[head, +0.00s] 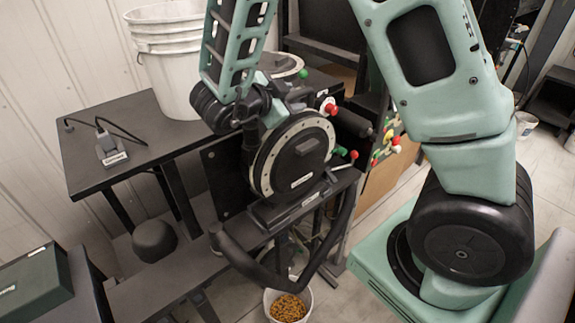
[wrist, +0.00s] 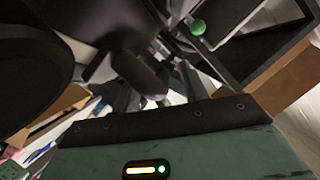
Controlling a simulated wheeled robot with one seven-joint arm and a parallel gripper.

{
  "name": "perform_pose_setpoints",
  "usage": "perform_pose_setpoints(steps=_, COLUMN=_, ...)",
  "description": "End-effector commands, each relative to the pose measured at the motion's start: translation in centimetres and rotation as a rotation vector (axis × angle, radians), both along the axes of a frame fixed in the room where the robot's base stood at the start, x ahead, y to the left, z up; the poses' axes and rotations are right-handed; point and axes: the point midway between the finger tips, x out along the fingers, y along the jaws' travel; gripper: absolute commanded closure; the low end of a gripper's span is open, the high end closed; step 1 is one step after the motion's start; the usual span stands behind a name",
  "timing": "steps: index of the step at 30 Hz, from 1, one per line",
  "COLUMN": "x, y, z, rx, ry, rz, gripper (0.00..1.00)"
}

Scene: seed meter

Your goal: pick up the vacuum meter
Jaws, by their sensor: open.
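What looks like the vacuum meter (head: 296,157) is a round black housing with a pale, dotted rim and a small label. It stands upright on a dark stand at the edge of the black bench. In the wrist view a large dark curved edge (wrist: 30,75) at the left is probably part of it. My arm comes down from the top of the head view to just behind and above the meter's upper left rim. My gripper (wrist: 125,85) is open; its fingers are dark and hard to separate from the dark parts behind them. I cannot tell whether it touches the meter.
A stack of white buckets (head: 168,50) and a small grey device (head: 110,150) with cables are on the bench (head: 85,155). Red and green knobs (head: 330,109) stick out right of the meter. A bucket of orange-brown grain (head: 288,306) stands on the floor below.

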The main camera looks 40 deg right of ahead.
Motion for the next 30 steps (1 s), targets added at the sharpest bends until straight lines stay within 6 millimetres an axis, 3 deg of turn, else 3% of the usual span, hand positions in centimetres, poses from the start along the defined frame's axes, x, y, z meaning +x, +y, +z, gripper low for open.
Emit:
perform_pose_setpoints(steps=5, x=0.00, y=0.01, z=-0.05, rx=0.000, ry=0.000, rz=0.000, gripper=0.59)
perform_pose_setpoints(steps=9, x=0.00, y=0.02, z=-0.04, rx=0.000, ry=-0.001, rz=0.000, gripper=0.98)
perform_pose_setpoints(steps=10, x=0.00, y=0.03, z=-0.04, rx=0.000, ry=-0.001, rz=0.000, gripper=1.00)
perform_pose_setpoints(steps=30, x=0.02, y=0.06, z=0.00, rx=0.002, ry=-0.003, rz=0.000, gripper=1.00)
